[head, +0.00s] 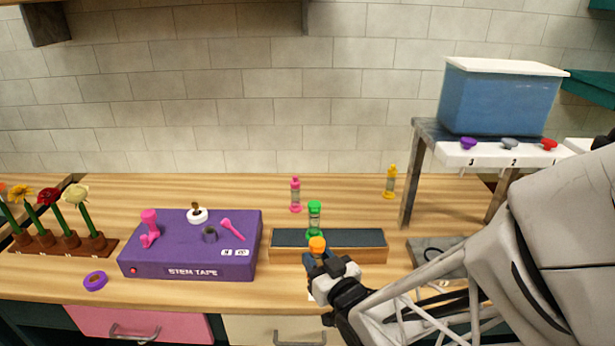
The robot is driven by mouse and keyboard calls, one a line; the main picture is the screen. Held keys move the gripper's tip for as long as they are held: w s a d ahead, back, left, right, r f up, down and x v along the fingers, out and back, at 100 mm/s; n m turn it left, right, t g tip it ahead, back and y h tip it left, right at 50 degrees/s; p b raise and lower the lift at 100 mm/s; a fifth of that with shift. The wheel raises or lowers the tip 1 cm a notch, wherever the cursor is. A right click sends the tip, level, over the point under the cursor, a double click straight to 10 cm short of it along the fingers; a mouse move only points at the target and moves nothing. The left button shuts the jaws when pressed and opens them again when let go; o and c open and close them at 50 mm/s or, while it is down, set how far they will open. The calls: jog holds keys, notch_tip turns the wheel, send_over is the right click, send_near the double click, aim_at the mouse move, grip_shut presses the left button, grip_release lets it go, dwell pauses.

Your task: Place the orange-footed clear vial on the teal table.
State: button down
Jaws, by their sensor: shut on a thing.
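My gripper (318,262) is at the front middle of the wooden counter, shut on the orange-footed clear vial. Only the vial's orange end (317,244) shows clearly above the fingers. Its clear body is mostly hidden by the gripper. The held vial is in front of a long wooden block with a dark slate top (355,238). A green-ended clear vial (314,218) stands upright at that block, just behind the orange end. No thing is clearly a teal table; a teal surface (590,88) shows at the upper right edge.
Pink-ended (295,195) and yellow-ended (390,182) vials stand further back. A purple stem tape box (190,258) with small items is at left, near a purple ring (95,281) and flower rack (62,248). A raised stand (425,130) bears a blue bin (500,98).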

jog(key=shift+v, duration=1.1)
jog(key=w+d+r+m+t+h, duration=0.1)
jog(key=w+d+r+h, duration=0.15)
jog(key=w, duration=0.45)
jog(key=w+d+r+m+t+h, duration=0.1)
jog(key=w+d+r+m, duration=0.1)
jog(key=w+r, duration=0.35)
jog(key=w+d+f+m+h, duration=0.1)
jog(key=w+d, duration=0.4)
jog(key=w, duration=0.9)
jog(key=w+d+f+m+h, duration=0.1)
jog(key=w+d+h, duration=0.3)
jog(key=w, duration=1)
jog(key=shift+w+d+m, duration=0.25)
jog(key=shift+d+m, duration=0.25)
jog(key=shift+d, duration=0.3)
jog(key=shift+h, duration=0.25)
dwell(1.3)
